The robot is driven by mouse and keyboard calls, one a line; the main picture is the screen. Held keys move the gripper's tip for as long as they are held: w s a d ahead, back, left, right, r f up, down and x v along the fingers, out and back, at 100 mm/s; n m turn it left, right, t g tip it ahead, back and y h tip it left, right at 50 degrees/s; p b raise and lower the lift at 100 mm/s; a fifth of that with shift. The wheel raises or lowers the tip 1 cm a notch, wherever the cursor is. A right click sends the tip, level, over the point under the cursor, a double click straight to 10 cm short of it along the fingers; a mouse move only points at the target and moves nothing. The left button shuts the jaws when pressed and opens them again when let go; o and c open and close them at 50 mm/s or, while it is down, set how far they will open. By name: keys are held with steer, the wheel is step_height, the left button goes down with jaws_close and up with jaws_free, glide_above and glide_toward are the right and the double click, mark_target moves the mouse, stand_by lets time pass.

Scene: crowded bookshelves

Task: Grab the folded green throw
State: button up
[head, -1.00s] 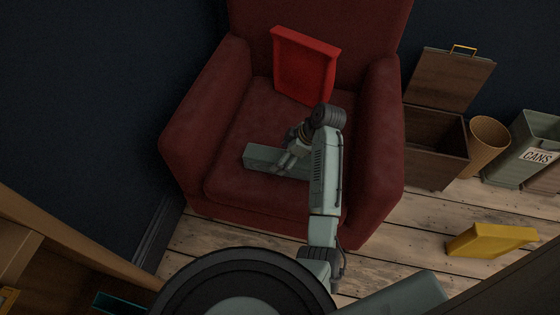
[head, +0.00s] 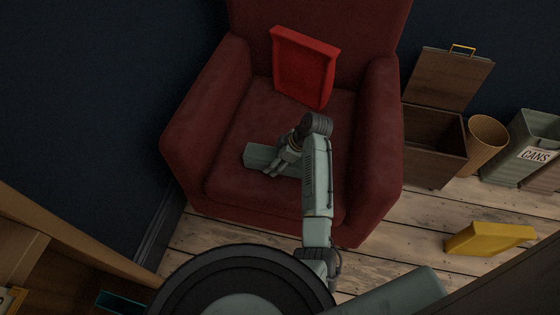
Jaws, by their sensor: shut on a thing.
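The folded green throw (head: 258,154) is a flat grey-green block lying on the seat of the dark red armchair (head: 235,178). My gripper (head: 272,168) is at the throw, with its fingers shut on it near the middle. The gripper and my arm hide the right part of the throw. I cannot tell whether the throw is lifted off the seat.
A bright red cushion-like thing (head: 304,68) leans on the chair back. An open wooden chest (head: 430,150), a wicker basket (head: 486,143) and a bin marked CANS (head: 525,150) stand at right. A yellow block (head: 490,238) lies on the floor.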

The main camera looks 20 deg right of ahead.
steer(key=c, duration=0.8)
steer(key=shift+r, duration=0.1)
